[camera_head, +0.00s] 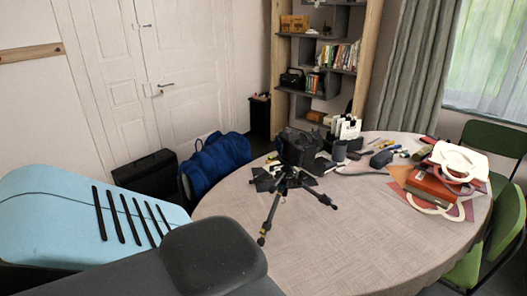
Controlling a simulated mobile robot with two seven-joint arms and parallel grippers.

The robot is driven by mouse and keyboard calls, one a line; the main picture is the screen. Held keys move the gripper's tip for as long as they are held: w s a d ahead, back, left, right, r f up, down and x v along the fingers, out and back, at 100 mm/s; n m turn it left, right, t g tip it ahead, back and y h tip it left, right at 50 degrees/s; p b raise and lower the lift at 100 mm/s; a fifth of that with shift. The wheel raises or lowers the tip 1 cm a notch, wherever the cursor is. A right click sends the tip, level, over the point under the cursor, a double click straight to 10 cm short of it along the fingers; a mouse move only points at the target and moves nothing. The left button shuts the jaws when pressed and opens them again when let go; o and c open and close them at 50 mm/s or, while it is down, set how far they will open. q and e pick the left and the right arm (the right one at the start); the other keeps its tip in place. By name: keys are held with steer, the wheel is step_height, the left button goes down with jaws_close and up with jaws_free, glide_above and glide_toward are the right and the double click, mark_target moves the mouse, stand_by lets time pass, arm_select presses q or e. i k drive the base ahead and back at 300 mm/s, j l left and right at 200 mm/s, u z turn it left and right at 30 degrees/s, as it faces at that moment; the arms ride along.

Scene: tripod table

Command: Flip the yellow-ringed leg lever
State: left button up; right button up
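A black tripod (286,182) stands upright on the round table (335,245), its legs spread. One leg comes toward me, down and to the left, and has small yellow marks (262,236) near its lower end. Another leg reaches to the right. The lever itself is too small to make out, so I cannot tell its position. Neither of my grippers is in view; light blue and dark grey parts of my own body fill the lower left.
A red box (428,188) with white rings lies at the table's right. The table's front is clear. Green chairs (508,215) stand at right, a blue bag (215,160) on the floor behind.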

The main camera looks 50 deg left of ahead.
mark_target(266, 224)
steer(key=k+j, duration=0.15)
steer(key=j, duration=0.2)
steer(key=k+j, duration=0.1)
steer(key=j, duration=0.2)
steer(key=k+j, duration=0.15)
steer(key=j, duration=0.2)
steer(key=k+j, duration=0.1)
steer(key=j, duration=0.2)
steer(key=k+j, duration=0.15)
steer(key=j, duration=0.2)
